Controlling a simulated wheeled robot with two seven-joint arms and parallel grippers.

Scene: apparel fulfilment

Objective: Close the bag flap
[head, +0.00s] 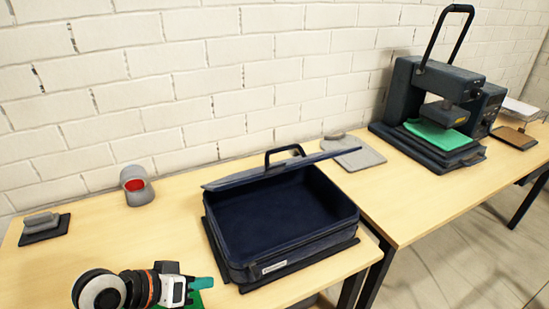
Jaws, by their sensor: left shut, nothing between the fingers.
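The dark blue bag (282,225) sits on a dark mat on the left table, and its hollow inside shows. Its flap (270,172) is tilted along the back side, with the opening uncovered. A black handle (285,155) stands up behind the flap. My left gripper (208,284) is at the lower left, in front of and to the left of the bag, apart from it. Its green fingertips point right and are shut with nothing held. My right gripper is not in view.
A heat press (440,100) with green cloth stands on the right table. A grey board (352,155) lies behind the bag. The white brick wall closes off the back.

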